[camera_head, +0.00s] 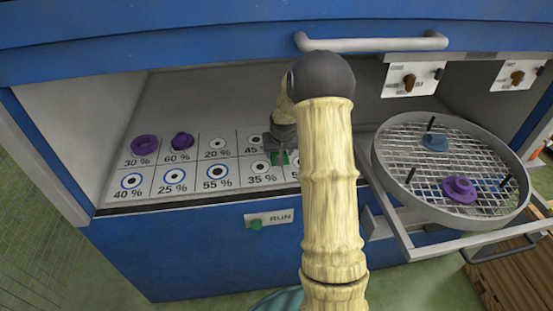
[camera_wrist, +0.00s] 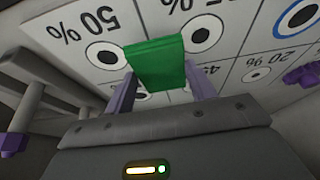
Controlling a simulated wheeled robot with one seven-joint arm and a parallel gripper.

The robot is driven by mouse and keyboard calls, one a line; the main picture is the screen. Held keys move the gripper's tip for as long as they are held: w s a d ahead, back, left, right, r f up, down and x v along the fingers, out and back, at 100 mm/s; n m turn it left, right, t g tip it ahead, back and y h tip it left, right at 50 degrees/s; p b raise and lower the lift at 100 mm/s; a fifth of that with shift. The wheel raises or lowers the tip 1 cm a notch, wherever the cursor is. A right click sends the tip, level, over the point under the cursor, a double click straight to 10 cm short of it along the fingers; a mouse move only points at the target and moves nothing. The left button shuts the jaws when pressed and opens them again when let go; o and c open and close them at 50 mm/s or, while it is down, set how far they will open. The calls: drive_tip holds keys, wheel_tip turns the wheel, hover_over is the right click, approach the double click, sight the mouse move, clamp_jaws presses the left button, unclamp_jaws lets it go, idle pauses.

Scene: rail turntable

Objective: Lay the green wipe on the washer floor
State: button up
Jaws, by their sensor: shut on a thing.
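My gripper (camera_head: 279,150) is inside the blue washer, low over the washer floor (camera_head: 203,163), which carries a grid of printed circles and percent labels. The gripper is shut on the green wipe (camera_wrist: 156,64); the cloth sits between the two purple-grey fingers in the wrist view. My arm hides the right part of the floor. I cannot tell whether the wipe touches the floor.
A purple ring (camera_head: 144,145) and a purple knobbed part (camera_head: 181,141) stand on the floor's left. A round mesh basket (camera_head: 383,165) on a pulled-out rail frame at right holds a blue part (camera_head: 434,142) and a purple part (camera_head: 459,189). The hood handle (camera_head: 400,44) is above.

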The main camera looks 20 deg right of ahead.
sight(279, 168)
drive_tip(key=shift+f, duration=1.85)
drive_tip(key=shift+f, duration=0.35)
drive_tip(key=shift+f, duration=0.1)
drive_tip(key=o, duration=0.9)
